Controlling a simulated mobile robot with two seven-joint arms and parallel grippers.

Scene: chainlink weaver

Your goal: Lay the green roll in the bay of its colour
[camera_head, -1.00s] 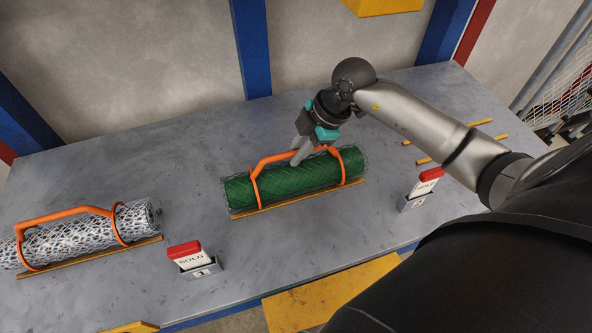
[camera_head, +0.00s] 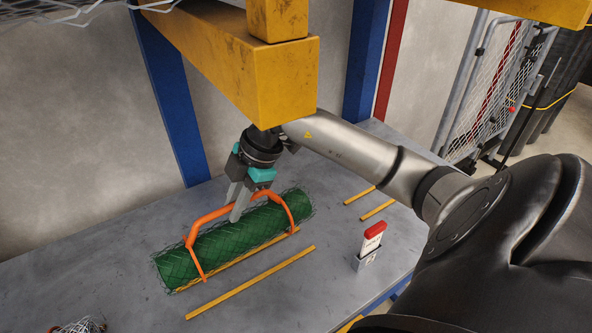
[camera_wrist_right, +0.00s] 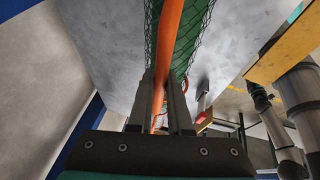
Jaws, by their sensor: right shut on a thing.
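The green mesh roll (camera_head: 222,245) has an orange carrying handle (camera_head: 208,215) with a loop near each end. My right gripper (camera_head: 238,206) is shut on the handle from above. In the right wrist view the two fingers (camera_wrist_right: 162,95) close on the orange handle bar (camera_wrist_right: 170,45), with the green mesh beyond it. Two yellow strips (camera_head: 250,283) on the grey table show along the near side of the roll, which appears raised above them. No green-marked bay can be made out.
A thick yellow beam (camera_head: 285,85) crosses above my right wrist. Another pair of yellow strips (camera_head: 378,209) lies empty at the right. A silvery mesh roll (camera_head: 82,327) is cut off at lower left.

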